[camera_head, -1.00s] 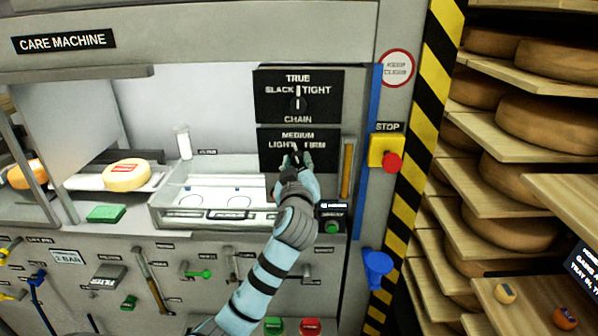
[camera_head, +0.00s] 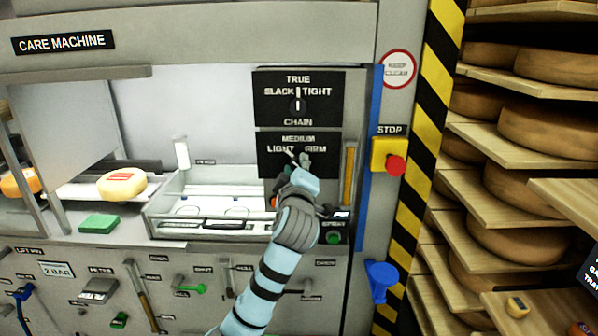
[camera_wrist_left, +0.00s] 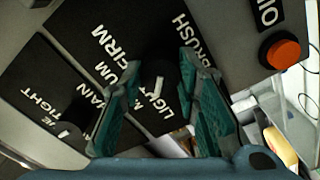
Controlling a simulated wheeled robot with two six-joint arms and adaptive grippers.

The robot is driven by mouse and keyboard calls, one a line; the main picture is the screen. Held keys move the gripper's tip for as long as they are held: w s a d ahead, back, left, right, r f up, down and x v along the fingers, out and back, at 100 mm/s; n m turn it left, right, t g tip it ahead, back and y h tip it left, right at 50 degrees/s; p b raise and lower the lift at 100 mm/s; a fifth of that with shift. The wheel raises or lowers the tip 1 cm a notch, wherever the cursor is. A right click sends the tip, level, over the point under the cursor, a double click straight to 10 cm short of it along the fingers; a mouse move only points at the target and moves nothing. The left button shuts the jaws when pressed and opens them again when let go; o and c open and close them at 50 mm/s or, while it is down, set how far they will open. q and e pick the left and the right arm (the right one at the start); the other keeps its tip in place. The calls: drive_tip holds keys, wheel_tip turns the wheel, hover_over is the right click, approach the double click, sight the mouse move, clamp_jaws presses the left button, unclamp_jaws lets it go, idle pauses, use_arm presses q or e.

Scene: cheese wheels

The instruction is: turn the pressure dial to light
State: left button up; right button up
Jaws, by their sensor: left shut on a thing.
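The pressure dial sits on the black panel (camera_head: 268,166) marked LIGHT, MEDIUM and FIRM, and my left gripper (camera_head: 299,160) mostly hides it in the head view. Its white pointer leans up and left, toward LIGHT. In the left wrist view the dark dial (camera_wrist_left: 160,68) is between the two green fingers of my left gripper (camera_wrist_left: 160,82), its white mark toward the word LIGHT. The gripper is shut on the dial. My right gripper is in neither view.
Just above is a second dial (camera_head: 298,105), its pointer upright. An open tray (camera_head: 165,223) and a cheese wheel (camera_head: 121,184) are to the left. Cheese shelves fill the right side.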

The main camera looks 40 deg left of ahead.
use_arm(q)
drive_tip(key=shift+f, duration=0.15)
drive_tip(key=o, duration=1.2)
drive_tip(key=shift+w+d, duration=0.1)
drive_tip(key=shift+c, duration=0.2)
drive_tip(key=v, duration=1.2)
